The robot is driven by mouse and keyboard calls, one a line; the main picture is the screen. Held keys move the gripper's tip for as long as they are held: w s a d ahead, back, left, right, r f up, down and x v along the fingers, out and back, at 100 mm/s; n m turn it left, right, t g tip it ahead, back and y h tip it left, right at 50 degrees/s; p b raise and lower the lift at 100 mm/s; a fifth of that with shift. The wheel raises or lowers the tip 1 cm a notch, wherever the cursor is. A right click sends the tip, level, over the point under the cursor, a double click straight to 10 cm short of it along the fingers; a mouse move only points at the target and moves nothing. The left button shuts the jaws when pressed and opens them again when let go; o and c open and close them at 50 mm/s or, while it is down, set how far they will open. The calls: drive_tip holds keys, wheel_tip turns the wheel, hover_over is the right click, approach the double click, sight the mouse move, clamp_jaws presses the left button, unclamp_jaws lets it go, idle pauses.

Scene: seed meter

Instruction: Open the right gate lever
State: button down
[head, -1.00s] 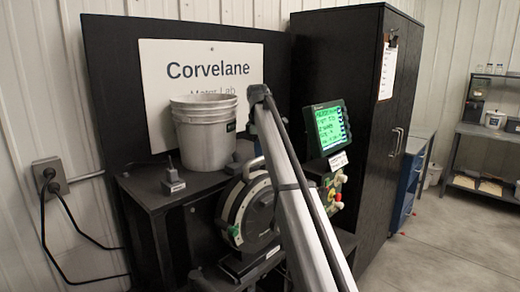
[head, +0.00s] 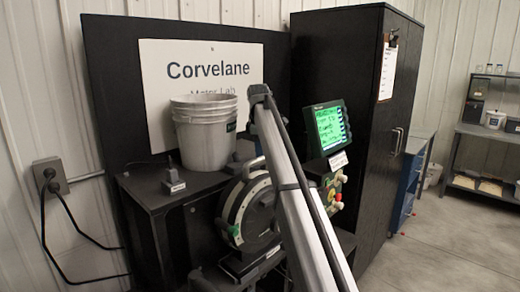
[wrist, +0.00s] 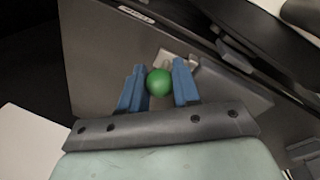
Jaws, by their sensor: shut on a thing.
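In the wrist view my gripper (wrist: 160,74) has its two blue fingers closed on a round green knob (wrist: 159,84). A small pale plate or stem shows just beyond the knob, against a grey panel. The knob looks like a lever's handle, but the lever's arm is mostly hidden. In the head view the round seed meter (head: 236,212) stands on the bench, partly hidden behind my arm. My gripper is not visible there, so I cannot tell from that view where the knob sits.
A lit screen (head: 327,129) stands right of my arm, above a panel of coloured knobs (head: 333,190). Stacked grey buckets (head: 204,135) and a small device (head: 172,179) sit on the bench. A tall black cabinet (head: 352,85) is behind. Open floor lies at right.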

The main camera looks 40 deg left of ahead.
drive_tip(key=w, duration=0.4)
drive_tip(key=shift+w, duration=0.4)
drive_tip(key=c, duration=1.1)
unclamp_jaws()
drive_tip(key=shift+s, duration=0.1)
drive_tip(key=shift+c, duration=0.2)
wheel_tip(320, 180, up, 14)
drive_tip(key=s+d, duration=0.1)
drive_tip(key=s, duration=0.1)
drive_tip(key=shift+d+f, duration=0.2)
drive_tip(key=shift+d, duration=0.05)
drive_tip(key=shift+s+f, duration=0.1)
